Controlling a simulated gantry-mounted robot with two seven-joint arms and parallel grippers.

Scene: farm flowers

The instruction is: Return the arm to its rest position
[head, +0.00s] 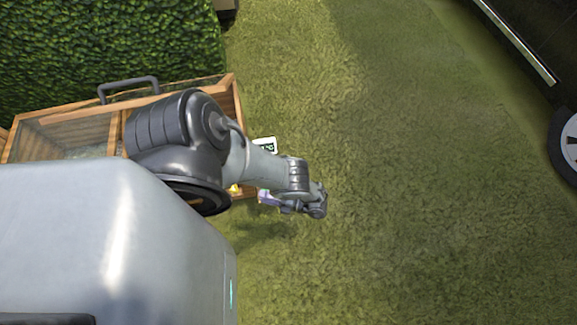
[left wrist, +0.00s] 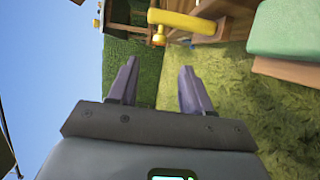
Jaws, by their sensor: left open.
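My left arm reaches in from the left in the head view, over the edge of a wooden box. My left gripper (head: 268,199) is at its end, pointing back toward the box and small in this view. In the left wrist view the two purple fingers of the left gripper (left wrist: 157,85) stand apart with nothing between them. Grass and hedge show behind them. My right gripper is in neither view.
The wooden box (head: 232,95) with clear panels stands beside the hedge (head: 110,40). A yellow object (left wrist: 185,22) and a green block (left wrist: 285,30) show in the wrist view. A vehicle wheel (head: 568,145) is at far right. Open grass (head: 420,200) lies between.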

